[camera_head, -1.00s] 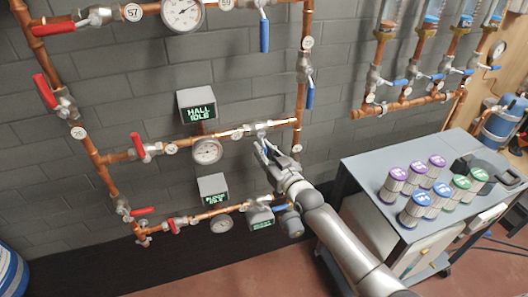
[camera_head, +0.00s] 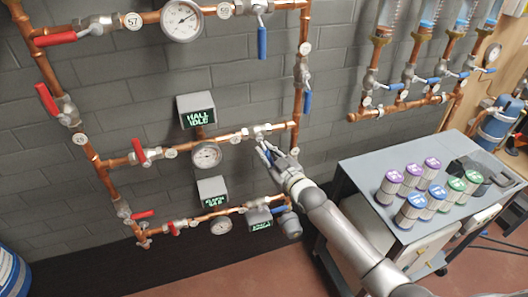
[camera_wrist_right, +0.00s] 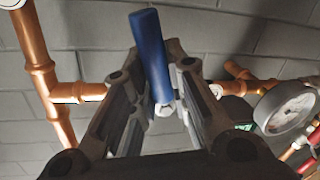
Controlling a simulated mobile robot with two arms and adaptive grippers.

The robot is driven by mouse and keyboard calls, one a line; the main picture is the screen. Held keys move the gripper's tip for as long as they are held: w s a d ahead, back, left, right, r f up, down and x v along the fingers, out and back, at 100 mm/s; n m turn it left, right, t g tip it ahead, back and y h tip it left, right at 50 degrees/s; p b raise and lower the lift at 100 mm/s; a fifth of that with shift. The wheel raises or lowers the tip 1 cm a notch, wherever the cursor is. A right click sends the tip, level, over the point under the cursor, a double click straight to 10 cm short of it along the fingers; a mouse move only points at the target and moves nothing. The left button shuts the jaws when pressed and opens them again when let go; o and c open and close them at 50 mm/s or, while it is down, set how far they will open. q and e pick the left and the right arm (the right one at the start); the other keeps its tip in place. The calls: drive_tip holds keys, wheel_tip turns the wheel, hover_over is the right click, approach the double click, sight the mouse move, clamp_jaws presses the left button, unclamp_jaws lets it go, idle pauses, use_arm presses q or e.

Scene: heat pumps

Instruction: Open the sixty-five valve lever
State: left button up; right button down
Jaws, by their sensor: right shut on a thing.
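A blue valve lever (camera_wrist_right: 150,55) stands between the two fingers of my right gripper (camera_wrist_right: 156,70) in the wrist view. The fingers are shut on it. In the head view my right gripper (camera_head: 268,150) is at the valve (camera_head: 262,130) on the right part of the middle copper pipe. The gripper hides most of that lever there. The lever hangs down from the valve. The number on the nearby round tag (camera_head: 295,152) is too small to read. My left gripper is not in view.
Red levers (camera_head: 139,151) and gauges (camera_head: 207,156) sit along the copper pipes. A display (camera_head: 197,110) reads "HALL IDLE". Another blue lever (camera_head: 262,43) hangs above. A grey cart (camera_head: 362,166) with several canisters stands at the right.

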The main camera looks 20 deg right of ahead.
drive_tip(key=n+p, duration=0.1)
drive_tip(key=d+r+n+p, duration=0.1)
drive_tip(key=n, duration=0.1)
drive_tip(key=shift+d+g+h, duration=0.25)
drive_tip(key=shift+g+h, duration=0.15)
drive_tip(key=shift+d+r+n+h+p, duration=0.4)
drive_tip(key=shift+r+n+p, duration=0.3)
drive_tip(key=shift+n, duration=0.85)
drive_tip(key=shift+d+r+n+h+p, duration=0.25)
drive_tip(key=shift+r+n+h+p, duration=0.25)
drive_tip(key=shift+n+p, duration=0.75)
drive_tip(key=shift+d+r+n+h+p, duration=0.4)
drive_tip(key=shift+r+n, duration=0.25)
drive_tip(key=shift+n, duration=1.25)
drive_tip(key=c, duration=1.4)
unclamp_jaws()
drive_tip(key=shift+a, duration=0.1)
